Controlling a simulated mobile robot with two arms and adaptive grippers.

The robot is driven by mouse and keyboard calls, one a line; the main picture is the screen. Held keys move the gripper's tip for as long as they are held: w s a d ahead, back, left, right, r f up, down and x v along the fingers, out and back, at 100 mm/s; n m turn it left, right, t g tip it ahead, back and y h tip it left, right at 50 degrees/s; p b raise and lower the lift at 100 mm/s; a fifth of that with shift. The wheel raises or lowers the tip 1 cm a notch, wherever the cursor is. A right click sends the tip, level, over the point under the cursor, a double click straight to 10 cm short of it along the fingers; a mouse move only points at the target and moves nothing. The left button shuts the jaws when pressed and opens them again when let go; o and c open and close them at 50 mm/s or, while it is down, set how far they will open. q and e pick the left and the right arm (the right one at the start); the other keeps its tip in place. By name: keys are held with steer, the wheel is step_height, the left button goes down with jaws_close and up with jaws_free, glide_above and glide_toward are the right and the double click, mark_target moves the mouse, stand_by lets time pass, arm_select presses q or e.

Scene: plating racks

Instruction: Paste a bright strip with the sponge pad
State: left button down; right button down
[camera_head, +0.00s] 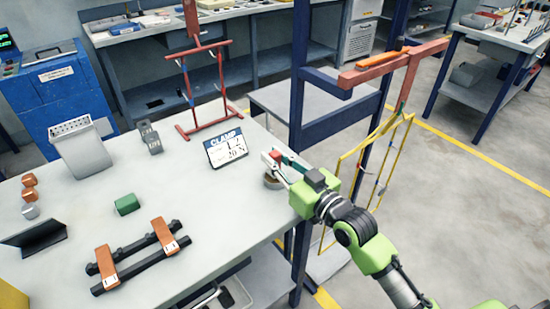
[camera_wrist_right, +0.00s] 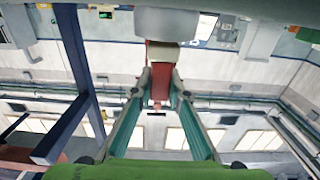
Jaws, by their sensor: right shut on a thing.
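My right gripper (camera_head: 277,160) is at the right edge of the grey table, above a small round pot (camera_head: 272,182). It is shut on a red piece (camera_wrist_right: 161,83) with a pale block at its end (camera_wrist_right: 164,57), seemingly the sponge pad. The fingers partly hide it in the head view. A large pale rounded shape (camera_wrist_right: 166,22) lies just beyond the pad in the wrist view; I cannot tell whether they touch. A bright strip cannot be clearly told apart. My left gripper is not in view.
A red rack (camera_head: 222,80) stands at the table's back, and a "CLAMP" sign (camera_head: 226,149) is left of my gripper. A green block (camera_head: 126,204) and orange bars on black rods (camera_head: 108,266) lie further left. A blue post (camera_head: 298,90) and yellow frame (camera_head: 345,185) stand right.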

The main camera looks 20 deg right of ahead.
mark_target(275, 153)
stand_by(0.5)
steer(key=shift+f+b, duration=0.35)
steer(key=shift+f, duration=0.25)
stand_by(0.6)
steer(key=shift+r, duration=0.1)
step_height(275, 153, up, 7)
steer(key=p, duration=0.7)
stand_by(0.3)
stand_by(0.4)
